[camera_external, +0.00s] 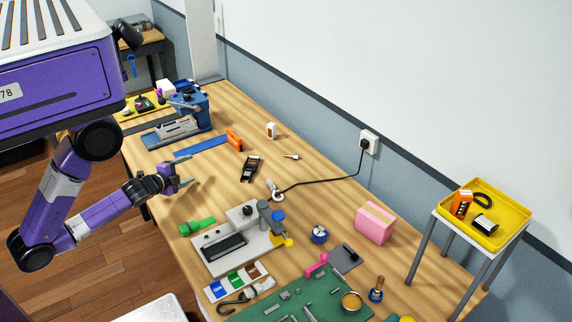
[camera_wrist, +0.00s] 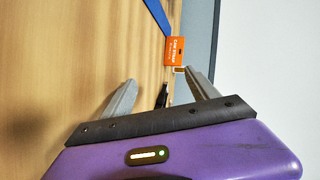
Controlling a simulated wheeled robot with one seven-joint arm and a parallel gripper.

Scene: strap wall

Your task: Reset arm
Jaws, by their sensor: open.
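My arm is purple and reaches in from the left in the external view. My gripper (camera_external: 184,176) is over the left edge of the wooden workbench (camera_external: 322,194), with its two grey fingers apart. In the wrist view my gripper (camera_wrist: 160,92) is open, with nothing between its fingertips. Beyond the fingers lie an orange box (camera_wrist: 178,51), a black item (camera_wrist: 162,96) and part of a blue strip (camera_wrist: 157,14).
A grey machine (camera_external: 238,242) and a green object (camera_external: 197,226) are near my gripper on the bench. A blue machine (camera_external: 183,117) stands at the far end. A pink block (camera_external: 375,222) and a yellow tray (camera_external: 513,212) are to the right.

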